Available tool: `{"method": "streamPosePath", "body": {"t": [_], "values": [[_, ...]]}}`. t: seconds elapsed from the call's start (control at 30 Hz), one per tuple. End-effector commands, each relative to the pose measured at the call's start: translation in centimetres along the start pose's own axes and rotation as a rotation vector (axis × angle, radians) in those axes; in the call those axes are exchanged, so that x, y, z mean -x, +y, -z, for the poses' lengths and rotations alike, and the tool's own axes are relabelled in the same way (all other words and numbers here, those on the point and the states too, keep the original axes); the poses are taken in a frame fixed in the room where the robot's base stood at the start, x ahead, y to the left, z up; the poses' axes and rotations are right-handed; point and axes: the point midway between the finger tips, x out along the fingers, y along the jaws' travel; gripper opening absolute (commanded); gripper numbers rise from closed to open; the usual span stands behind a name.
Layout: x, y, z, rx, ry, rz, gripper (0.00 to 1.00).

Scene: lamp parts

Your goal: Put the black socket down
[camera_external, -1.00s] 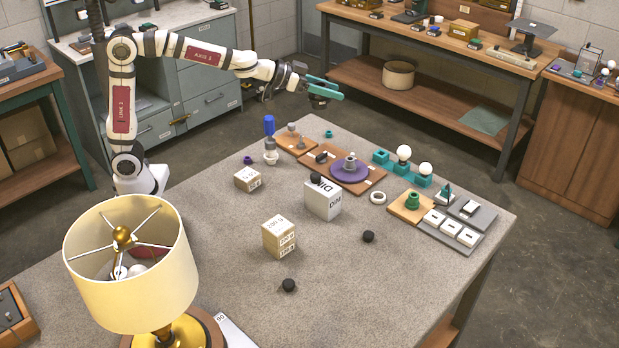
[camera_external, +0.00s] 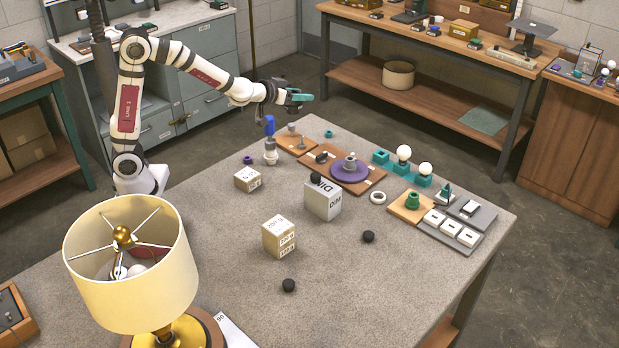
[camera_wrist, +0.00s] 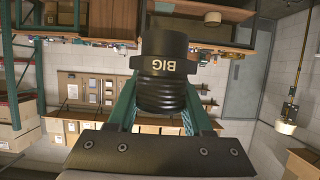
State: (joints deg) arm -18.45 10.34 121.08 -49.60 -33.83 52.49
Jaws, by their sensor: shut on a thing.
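The black socket (camera_wrist: 163,70) is a ribbed black cylinder marked "BIG". In the wrist view it sits between the two teal fingers of my gripper (camera_wrist: 165,95), which are shut on it. In the external view my gripper (camera_external: 299,97) is raised in the air over the far left corner of the grey table (camera_external: 330,265), well clear of its surface. The socket is too small to make out clearly there.
Below my gripper stand a blue-topped white part (camera_external: 270,148) and a wooden board (camera_external: 296,144). The front right table area is mostly clear.

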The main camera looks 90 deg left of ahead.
Motion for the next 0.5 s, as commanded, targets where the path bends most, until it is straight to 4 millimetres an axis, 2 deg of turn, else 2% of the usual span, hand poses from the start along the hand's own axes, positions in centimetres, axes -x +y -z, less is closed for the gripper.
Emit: {"method": "streamPosePath", "body": {"t": [0.2,0.3,0.5], "values": [[-4.1,0.0,-10.2,-0.005,-0.013,0.000,0.00],[-5.7,0.0,-14.1,-0.003,-0.009,-0.001,0.00],[-7.6,0.1,-18.3,-0.001,-0.004,-0.002,0.00]]}}
